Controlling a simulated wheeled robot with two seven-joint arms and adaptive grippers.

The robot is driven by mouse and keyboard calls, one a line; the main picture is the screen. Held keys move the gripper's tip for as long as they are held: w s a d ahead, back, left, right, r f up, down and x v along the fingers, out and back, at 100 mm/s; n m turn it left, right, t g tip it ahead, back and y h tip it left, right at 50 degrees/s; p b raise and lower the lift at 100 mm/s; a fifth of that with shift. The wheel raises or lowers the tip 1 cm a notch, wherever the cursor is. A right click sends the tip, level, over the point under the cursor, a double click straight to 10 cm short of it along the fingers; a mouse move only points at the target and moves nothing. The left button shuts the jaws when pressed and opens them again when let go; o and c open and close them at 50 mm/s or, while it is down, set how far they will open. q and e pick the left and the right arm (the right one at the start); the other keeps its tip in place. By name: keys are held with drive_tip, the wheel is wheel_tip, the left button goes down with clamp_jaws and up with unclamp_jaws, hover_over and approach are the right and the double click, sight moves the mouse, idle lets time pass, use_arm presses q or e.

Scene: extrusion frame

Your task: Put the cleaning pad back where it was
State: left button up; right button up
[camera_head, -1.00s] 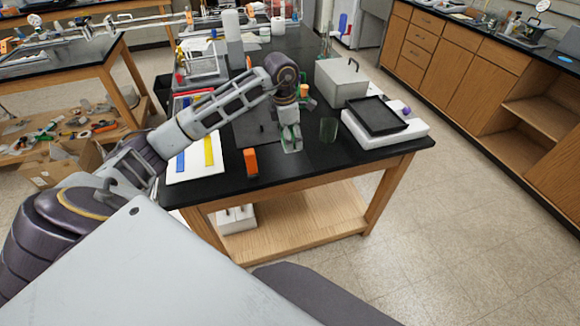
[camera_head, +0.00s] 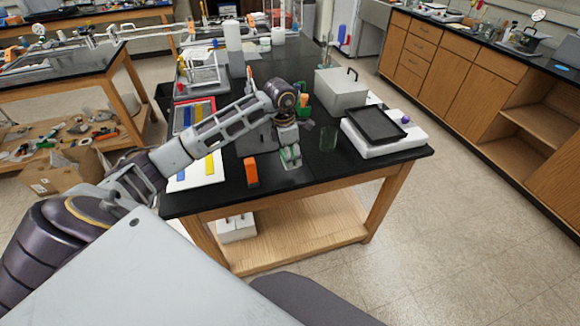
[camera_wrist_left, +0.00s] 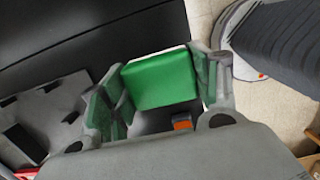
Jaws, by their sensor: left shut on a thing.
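The cleaning pad is a green block (camera_wrist_left: 160,78) held between the fingers of my left gripper (camera_wrist_left: 160,92) in the left wrist view. In the head view my left gripper (camera_head: 290,157) points down over the front part of the black table (camera_head: 330,172), with a bit of green showing at its fingertips. A pale patch (camera_head: 292,166) lies at the fingertips. I cannot tell whether the pad touches the table. My right gripper is not in view.
An orange block (camera_head: 251,172) stands left of the gripper, near the front edge. A green-tinted glass (camera_head: 328,139) stands close on the right. Farther right are a black tray (camera_head: 376,124) on a white base and a grey metal box (camera_head: 341,88). A whiteboard with coloured strips (camera_head: 196,172) lies left.

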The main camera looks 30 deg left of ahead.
sight(290, 174)
use_arm(q)
drive_tip(key=shift+f, duration=1.1)
drive_tip(key=shift+f+p, duration=0.4)
drive_tip(key=shift+f, duration=1.5)
drive_tip(key=shift+f, duration=0.15)
drive_tip(key=o, duration=1)
drive_tip(key=shift+c, duration=0.2)
drive_tip(key=shift+r, duration=0.2)
drive_tip(key=shift+s+a+r+b, duration=0.2)
drive_tip(key=shift+r+b, duration=0.15)
drive_tip(key=shift+r, duration=1.65)
drive_tip(key=shift+s+a+r+b, duration=0.1)
drive_tip(key=shift+s+r+b, duration=0.15)
drive_tip(key=shift+r, duration=1.7)
drive_tip(key=shift+s+a+r+b, duration=0.15)
drive_tip(key=shift+r+b, duration=0.25)
drive_tip(key=shift+r, duration=1.6)
